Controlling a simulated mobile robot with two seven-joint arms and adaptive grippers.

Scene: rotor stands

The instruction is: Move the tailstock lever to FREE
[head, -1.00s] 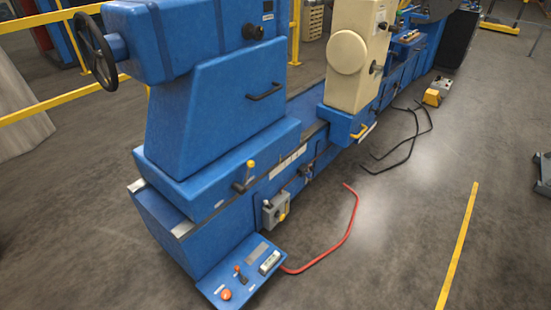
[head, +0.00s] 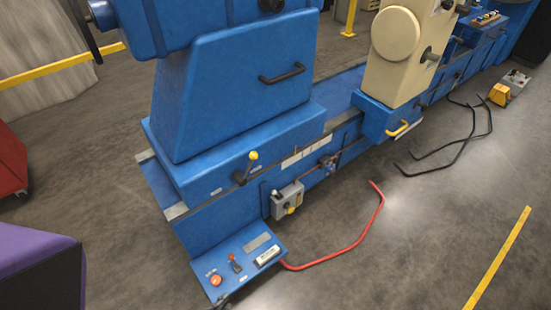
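The blue tailstock (head: 235,105) stands on the near end of a blue machine bed. Its lever (head: 247,167) is low on the side facing me, with a dark pivot and a yellow knob. The lever points up and leans slightly right. A small pale label (head: 216,191) sits left of the pivot, too small to read. Neither gripper can be made out, and nothing touches the lever. A small dark shape shows at the bottom edge below the control panel; I cannot tell what it is.
A control panel (head: 240,262) with red buttons juts out below the lever. A grey switch box (head: 287,200) is right of it. A red hose (head: 350,245) and black cables (head: 450,148) lie on the floor. A purple-topped object (head: 35,262) stands at left.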

